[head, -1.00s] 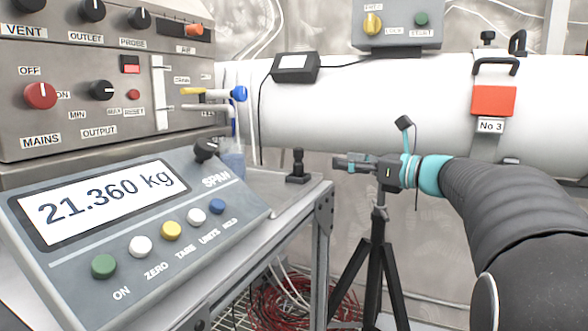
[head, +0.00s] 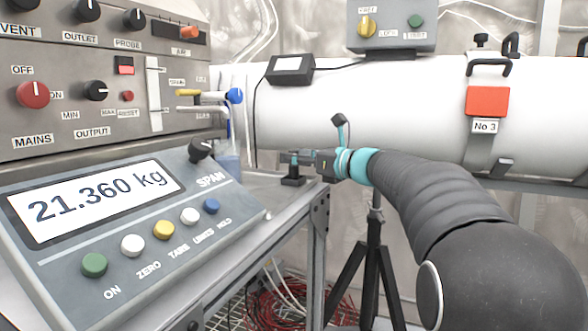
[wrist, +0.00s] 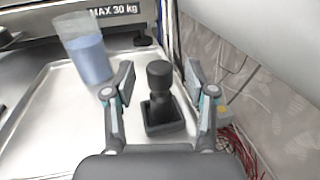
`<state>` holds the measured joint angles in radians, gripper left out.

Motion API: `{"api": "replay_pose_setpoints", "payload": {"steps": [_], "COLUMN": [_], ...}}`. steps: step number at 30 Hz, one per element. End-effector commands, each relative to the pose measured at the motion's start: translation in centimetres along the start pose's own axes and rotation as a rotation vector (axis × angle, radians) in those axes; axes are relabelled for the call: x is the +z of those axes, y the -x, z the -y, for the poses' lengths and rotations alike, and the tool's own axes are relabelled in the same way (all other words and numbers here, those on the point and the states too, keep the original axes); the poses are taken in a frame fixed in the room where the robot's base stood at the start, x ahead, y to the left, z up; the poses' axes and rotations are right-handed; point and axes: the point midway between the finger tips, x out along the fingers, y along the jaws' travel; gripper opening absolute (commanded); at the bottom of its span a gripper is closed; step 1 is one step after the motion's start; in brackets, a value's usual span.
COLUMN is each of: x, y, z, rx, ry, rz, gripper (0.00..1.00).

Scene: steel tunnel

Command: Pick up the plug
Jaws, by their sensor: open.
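The black plug (wrist: 159,78) has a rounded head and stands upright in a square black base (wrist: 164,125) on a steel tray. In the head view, my gripper (head: 297,158) hides the plug's upper part, and the base (head: 293,180) shows beneath. In the wrist view, the two fingers of my gripper (wrist: 158,76) are open, one on each side of the plug. A gap shows on both sides, so neither finger appears to touch it.
A cup of blue liquid (wrist: 86,55) stands on the tray left of the plug. The scale display (head: 95,203) and control panel (head: 105,85) are at left. A white pipe (head: 390,105) runs behind. A black tripod (head: 372,265) stands on the right.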

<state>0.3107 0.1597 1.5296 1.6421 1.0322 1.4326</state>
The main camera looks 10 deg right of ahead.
Motion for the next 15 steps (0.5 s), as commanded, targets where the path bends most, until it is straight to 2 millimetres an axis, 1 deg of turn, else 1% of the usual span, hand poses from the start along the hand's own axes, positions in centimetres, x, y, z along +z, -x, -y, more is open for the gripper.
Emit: {"api": "replay_pose_setpoints", "payload": {"steps": [1,3,10,11,12,14,15], "x": [-0.04,0.04,0.05,0.05,0.04,0.04,0.04], "y": [-0.52,-0.85,-0.93,-0.93,-0.92,-0.92,-0.92], "z": [-0.05,-0.07,-0.03,-0.03,-0.03,-0.03,-0.03], "rx": [0.002,0.002,0.0,0.0,0.0,0.0,0.0], "ry": [0.0,0.001,0.0,0.0,0.0,0.0,0.0], "rz": [0.0,0.0,0.0,0.0,0.0,0.0,0.0], "gripper": [0.56,0.56,0.56,0.51,0.41,0.26,0.16]}}
